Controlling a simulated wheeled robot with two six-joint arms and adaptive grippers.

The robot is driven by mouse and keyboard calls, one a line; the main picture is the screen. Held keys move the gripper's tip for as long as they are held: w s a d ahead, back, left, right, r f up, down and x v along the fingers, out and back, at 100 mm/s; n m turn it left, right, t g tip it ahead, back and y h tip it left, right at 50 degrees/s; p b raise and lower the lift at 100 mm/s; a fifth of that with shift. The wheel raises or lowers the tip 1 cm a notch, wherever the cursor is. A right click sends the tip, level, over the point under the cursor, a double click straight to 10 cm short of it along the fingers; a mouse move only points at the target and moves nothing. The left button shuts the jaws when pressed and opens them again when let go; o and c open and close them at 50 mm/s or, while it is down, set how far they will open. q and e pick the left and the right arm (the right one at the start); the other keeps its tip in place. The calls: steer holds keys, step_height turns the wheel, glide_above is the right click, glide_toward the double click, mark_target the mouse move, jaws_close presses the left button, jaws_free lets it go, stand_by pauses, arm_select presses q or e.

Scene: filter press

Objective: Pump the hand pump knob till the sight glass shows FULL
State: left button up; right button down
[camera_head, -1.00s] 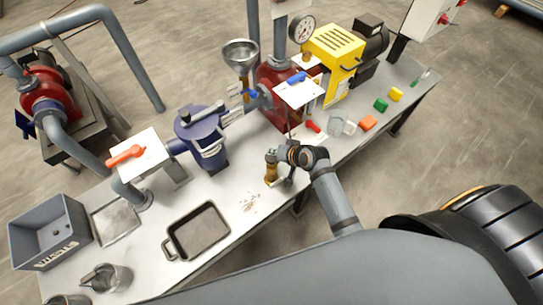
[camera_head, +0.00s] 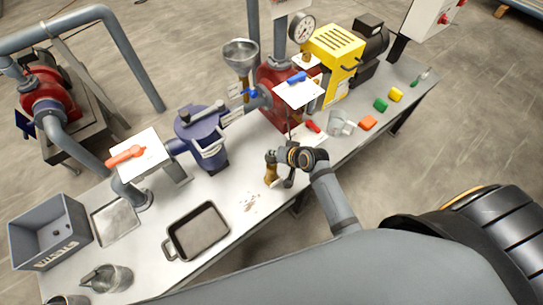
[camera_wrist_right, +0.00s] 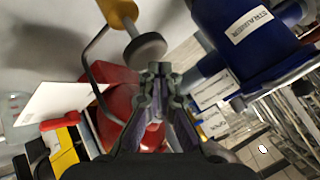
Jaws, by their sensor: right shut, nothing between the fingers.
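The hand pump (camera_head: 271,173), a small brass-coloured upright body, stands on the bench just left of my right gripper (camera_head: 272,155). In the right wrist view its dark round knob (camera_wrist_right: 146,50) sits on a thin rod coming from the yellow-brown body (camera_wrist_right: 118,10). My right gripper (camera_wrist_right: 160,68) is shut and empty, with its fingertips close beside the knob. I cannot tell whether they touch it. I cannot make out a sight glass reading. My left gripper is not in view.
A blue strainer (camera_head: 205,137), a red housing (camera_head: 281,95) with a white card (camera_head: 299,93) and a yellow machine (camera_head: 334,54) stand behind. A dark tray (camera_head: 198,231) lies to the left. A clear cup (camera_head: 338,123) and coloured blocks are at the right.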

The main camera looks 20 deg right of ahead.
mark_target(273, 159)
steer(key=shift+s+f+b, duration=0.1)
steer(key=shift+f+b, duration=1)
steer(key=shift+f, duration=0.9)
stand_by(1.2)
stand_by(0.4)
steer(key=shift+r+p, duration=2.4)
steer(key=shift+p, duration=0.25)
step_height(273, 159, up, 5)
steer(key=p, duration=0.5)
steer(key=shift+r+p, duration=0.1)
steer(key=shift+p, duration=0.2)
stand_by(0.7)
